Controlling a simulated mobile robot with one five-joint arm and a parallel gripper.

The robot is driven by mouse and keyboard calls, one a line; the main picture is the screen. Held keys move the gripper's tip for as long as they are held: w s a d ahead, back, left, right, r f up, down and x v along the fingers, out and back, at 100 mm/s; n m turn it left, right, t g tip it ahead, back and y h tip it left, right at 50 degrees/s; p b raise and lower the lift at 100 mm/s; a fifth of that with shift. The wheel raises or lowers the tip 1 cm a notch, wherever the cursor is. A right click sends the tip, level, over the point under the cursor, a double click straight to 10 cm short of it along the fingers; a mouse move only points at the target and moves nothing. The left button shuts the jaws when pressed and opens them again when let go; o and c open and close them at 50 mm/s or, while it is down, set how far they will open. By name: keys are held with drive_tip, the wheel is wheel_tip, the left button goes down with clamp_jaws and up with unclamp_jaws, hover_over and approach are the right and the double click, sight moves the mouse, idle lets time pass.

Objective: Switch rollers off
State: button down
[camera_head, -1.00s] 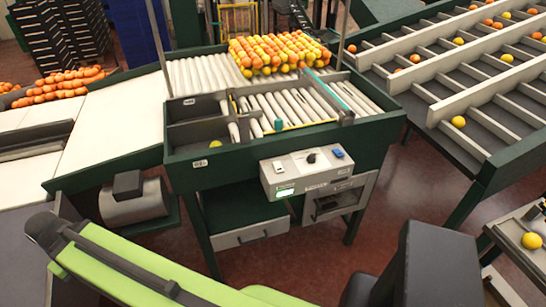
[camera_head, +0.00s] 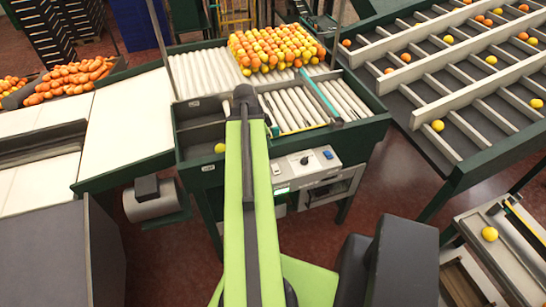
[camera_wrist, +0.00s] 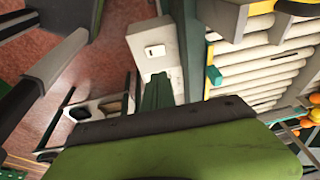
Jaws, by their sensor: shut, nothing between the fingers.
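The grey control box (camera_head: 318,163) is on the front of the green roller table. In the head view it has a blue switch (camera_head: 328,155), a dark knob (camera_head: 304,160) and a green-lit panel partly behind my arm. The rollers (camera_head: 292,107) lie behind it, and they also show in the wrist view (camera_wrist: 240,75). The pale box in the wrist view (camera_wrist: 155,35) carries a small white rectangular fitting.
Oranges and lemons (camera_head: 276,48) are piled at the back of the rollers. A single yellow fruit (camera_head: 220,148) lies in the table's left front part. A slatted sorting rack (camera_head: 450,80) stands at right. A white conveyor (camera_head: 125,125) lies at left. Red floor shows between them.

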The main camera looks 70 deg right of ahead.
sight(275, 166)
drive_tip(key=shift+f, duration=0.15)
drive_tip(key=b+x, duration=0.8)
drive_tip(key=w+b+x, duration=0.1)
drive_tip(key=b+x, duration=0.4)
drive_tip(key=shift+a+f, duration=0.15)
drive_tip(key=shift+a, duration=0.1)
drive_tip(key=shift+d+f+b, duration=0.1)
drive_tip(key=shift+f+b, duration=0.3)
drive_tip(key=shift+f, duration=0.05)
drive_tip(key=shift+w, duration=0.1)
drive_tip(key=shift+r, duration=0.15)
